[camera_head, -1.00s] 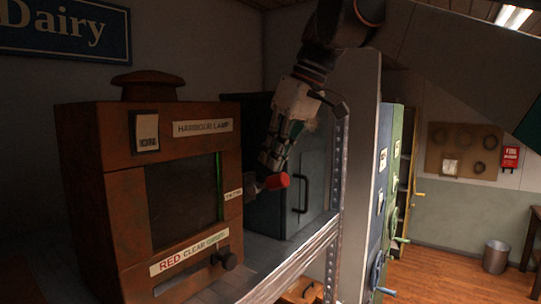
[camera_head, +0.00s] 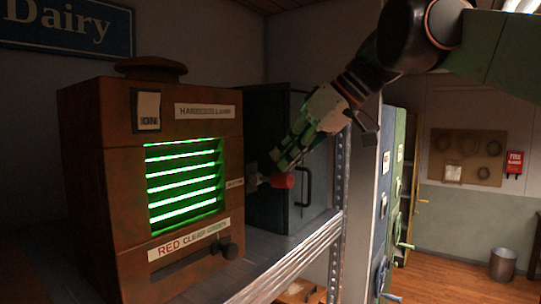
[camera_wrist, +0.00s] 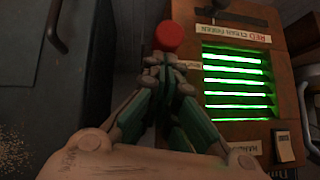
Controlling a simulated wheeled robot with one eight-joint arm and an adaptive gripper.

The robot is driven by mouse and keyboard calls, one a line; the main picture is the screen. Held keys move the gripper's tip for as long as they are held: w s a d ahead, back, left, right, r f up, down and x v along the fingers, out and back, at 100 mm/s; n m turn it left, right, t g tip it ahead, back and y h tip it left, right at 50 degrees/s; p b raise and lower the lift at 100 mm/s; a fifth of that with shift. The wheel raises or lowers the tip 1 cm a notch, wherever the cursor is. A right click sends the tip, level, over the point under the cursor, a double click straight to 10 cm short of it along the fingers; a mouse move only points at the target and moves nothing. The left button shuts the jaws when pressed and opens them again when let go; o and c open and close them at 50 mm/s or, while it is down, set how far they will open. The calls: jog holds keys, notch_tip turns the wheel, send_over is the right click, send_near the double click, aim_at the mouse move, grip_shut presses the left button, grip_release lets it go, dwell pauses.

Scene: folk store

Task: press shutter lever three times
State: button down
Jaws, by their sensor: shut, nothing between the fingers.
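The rust-brown lamp box marked HARBOUR LAMP (camera_head: 90,200) stands on a metal shelf. Its shutter slats (camera_head: 184,187) are open, with bright green light between them; they also show in the wrist view (camera_wrist: 236,82). The shutter lever sticks out from the box's right side and ends in a red knob (camera_head: 284,181), also in the wrist view (camera_wrist: 168,36). My gripper (camera_head: 278,164) is shut and empty, its fingertips just above the knob in the head view. In the wrist view the fingertips (camera_wrist: 160,66) lie right beside the knob; I cannot tell whether they touch.
The box front has a small ON plate (camera_head: 148,110), a RED CLEAR GREEN label (camera_head: 188,240) and a dark slider knob (camera_head: 229,250). A dark cabinet with a handle (camera_head: 305,186) stands close to the right of the lever. The shelf's front edge (camera_head: 300,262) runs below.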

aim_at(292, 176)
jog(key=f+y+b, duration=0.1)
jog(key=d+f+t+y+b, duration=0.1)
jog(key=s+f+t+y+b, duration=0.1)
jog(key=b, duration=0.1)
jog(key=shift+d+f+y, duration=0.2)
jog(key=shift+f+y, duration=0.1)
jog(key=shift+s+f, duration=0.1)
jog(key=shift+f, duration=0.05)
dwell(0.6)
